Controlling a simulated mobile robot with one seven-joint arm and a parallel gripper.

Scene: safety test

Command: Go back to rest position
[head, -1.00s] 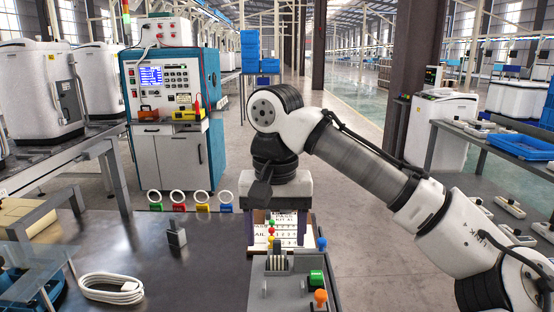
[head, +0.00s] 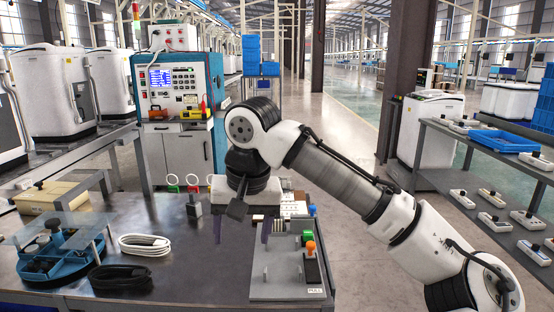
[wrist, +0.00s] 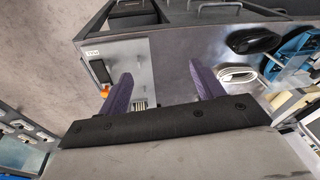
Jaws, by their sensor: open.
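My gripper (head: 241,232) hangs at the end of my white arm, pointing down over the dark table (head: 190,270). Its two purple fingers are apart with nothing between them. It is between the white cable coil and the grey test fixture (head: 285,288), which carries an orange knob (head: 310,248). In the wrist view the fingers of my gripper (wrist: 160,90) are spread and empty, above the table. The fixture (wrist: 122,75) with its orange knob shows near the left finger.
A white cable coil (head: 144,245), a black cable coil (head: 120,278) and a blue round fixture (head: 55,250) lie on the table's left. A small dark block (head: 193,206) and coloured rings (head: 172,184) stand behind. A shelf (head: 500,190) with small devices is at right.

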